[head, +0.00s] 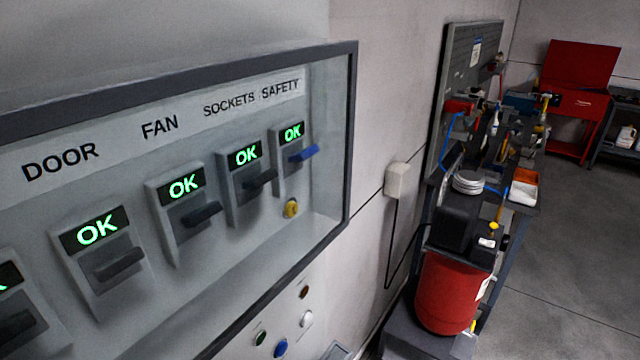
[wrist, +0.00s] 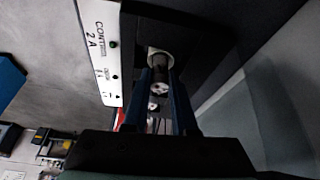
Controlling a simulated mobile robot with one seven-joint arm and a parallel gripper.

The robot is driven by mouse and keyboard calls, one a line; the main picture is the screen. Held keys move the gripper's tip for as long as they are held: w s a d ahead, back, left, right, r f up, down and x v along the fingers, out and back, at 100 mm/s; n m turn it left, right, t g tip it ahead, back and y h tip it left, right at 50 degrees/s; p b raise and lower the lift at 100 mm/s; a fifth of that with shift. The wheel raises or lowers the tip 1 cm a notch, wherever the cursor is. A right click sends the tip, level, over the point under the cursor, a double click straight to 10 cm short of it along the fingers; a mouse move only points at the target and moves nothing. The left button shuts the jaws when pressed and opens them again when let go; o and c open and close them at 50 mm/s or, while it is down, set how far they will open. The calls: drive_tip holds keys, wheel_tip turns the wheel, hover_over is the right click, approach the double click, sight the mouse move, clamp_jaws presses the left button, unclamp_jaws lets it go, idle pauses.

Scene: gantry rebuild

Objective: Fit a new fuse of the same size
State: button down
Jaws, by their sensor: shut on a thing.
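My gripper (wrist: 161,78) shows only in the wrist view. Its two blue fingers are shut on a small cylinder with a metal end, which looks like a fuse (wrist: 159,89). The fuse's far end is at a round pale-rimmed fuse holder (wrist: 152,52) in a dark block. I cannot tell how deep it sits in the holder. A white label plate (wrist: 97,32) beside it reads "CONTROL 2 A" and carries a green dot. Any marking on the fuse is too small to read.
In the head view a grey wall panel (head: 353,150) holds a row of switches with lit OK displays, the SAFETY one with a blue lever (head: 304,154). A cluttered workbench (head: 522,215) and a red drum (head: 445,292) stand at the right.

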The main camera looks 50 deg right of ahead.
drive_tip(key=shift+f+b, duration=0.45)
drive_tip(key=shift+f, duration=0.15)
drive_tip(key=c, duration=1)
unclamp_jaws()
drive_tip(key=w+p+v, duration=0.1)
drive_tip(key=p+v, duration=0.9)
drive_tip(key=v, duration=0.1)
drive_tip(key=shift+s, duration=0.5)
